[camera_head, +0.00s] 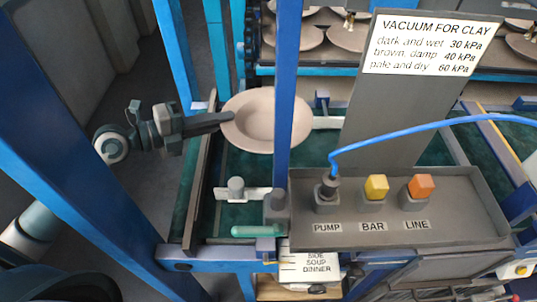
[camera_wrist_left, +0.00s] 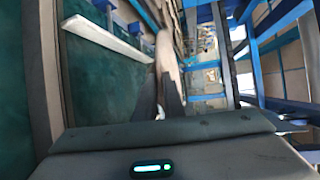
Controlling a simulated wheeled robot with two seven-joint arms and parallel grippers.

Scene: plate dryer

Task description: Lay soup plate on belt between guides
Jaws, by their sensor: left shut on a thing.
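The soup plate (camera_head: 262,120) is pale beige with a wide rim and a sunken middle. My left gripper (camera_head: 226,118) is shut on its left rim and holds it over the far part of the green belt (camera_head: 225,217). A blue post hides a strip of the plate's right part. In the left wrist view the plate (camera_wrist_left: 166,62) shows nearly edge-on at the fingers. One pale guide (camera_head: 327,123) shows right of the plate; a second pale bar (camera_head: 222,193) lies nearer. I cannot tell whether the plate touches the belt. My right gripper is out of view.
A blue upright post (camera_head: 286,80) stands in front of the plate. A grey control box (camera_head: 400,230) with PUMP, BAR and LINE knobs and a blue hose (camera_head: 430,128) fills the right. Racks of plates (camera_head: 347,37) stand behind. Bare belt lies nearer than the plate.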

